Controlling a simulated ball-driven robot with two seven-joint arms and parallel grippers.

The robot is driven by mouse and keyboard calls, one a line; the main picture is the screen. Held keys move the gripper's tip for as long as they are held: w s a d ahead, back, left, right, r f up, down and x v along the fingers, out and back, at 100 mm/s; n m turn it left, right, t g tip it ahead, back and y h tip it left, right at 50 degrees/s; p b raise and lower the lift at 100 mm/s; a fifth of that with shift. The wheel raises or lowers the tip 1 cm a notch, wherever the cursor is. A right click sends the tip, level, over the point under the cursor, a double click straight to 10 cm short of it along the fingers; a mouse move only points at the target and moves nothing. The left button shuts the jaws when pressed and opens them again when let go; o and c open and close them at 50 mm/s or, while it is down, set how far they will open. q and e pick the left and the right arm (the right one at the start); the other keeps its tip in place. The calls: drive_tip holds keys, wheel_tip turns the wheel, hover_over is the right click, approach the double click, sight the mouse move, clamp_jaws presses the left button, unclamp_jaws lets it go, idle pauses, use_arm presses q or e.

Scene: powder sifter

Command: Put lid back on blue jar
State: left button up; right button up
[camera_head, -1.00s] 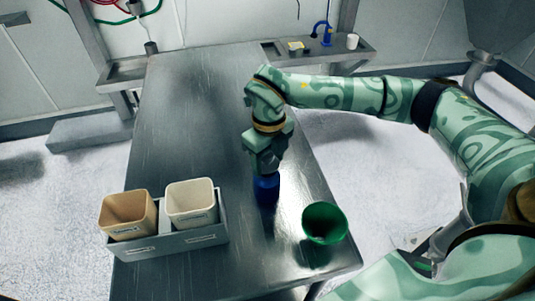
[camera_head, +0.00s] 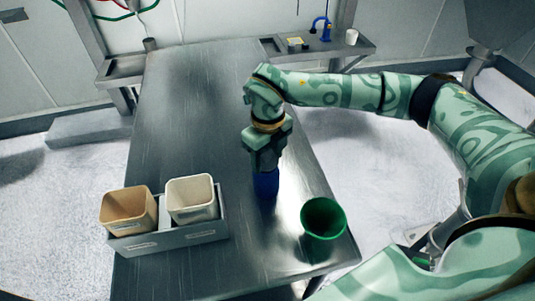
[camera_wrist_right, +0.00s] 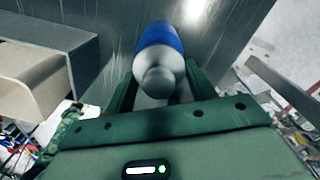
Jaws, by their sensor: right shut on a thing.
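The blue jar (camera_head: 266,184) stands upright on the metal table, left of the green bowl. In the right wrist view, the jar's blue body (camera_wrist_right: 158,37) shows beyond a pale grey lid with a round knob (camera_wrist_right: 158,80). My right gripper (camera_head: 265,168) points down directly over the jar, and its fingers are shut on the lid, one on each side of the knob. The lid lines up with the jar's top; I cannot tell whether it is fully seated. In the head view the gripper hides the lid. My left gripper is not in view.
A grey holder (camera_head: 170,239) with a tan bin (camera_head: 128,211) and a cream bin (camera_head: 191,200) stands left of the jar. The green bowl (camera_head: 323,218) is near the table's right edge. The table's far part (camera_head: 195,95) is clear.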

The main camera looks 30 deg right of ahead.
drive_tip(key=shift+f+p, duration=0.15)
drive_tip(key=shift+p, duration=0.45)
idle(1.5)
idle(0.3)
drive_tip(key=o, duration=1.5)
drive_tip(key=shift+c, duration=0.2)
drive_tip(key=shift+r+p, duration=3.05)
drive_tip(key=shift+r, duration=0.5)
clamp_jaws()
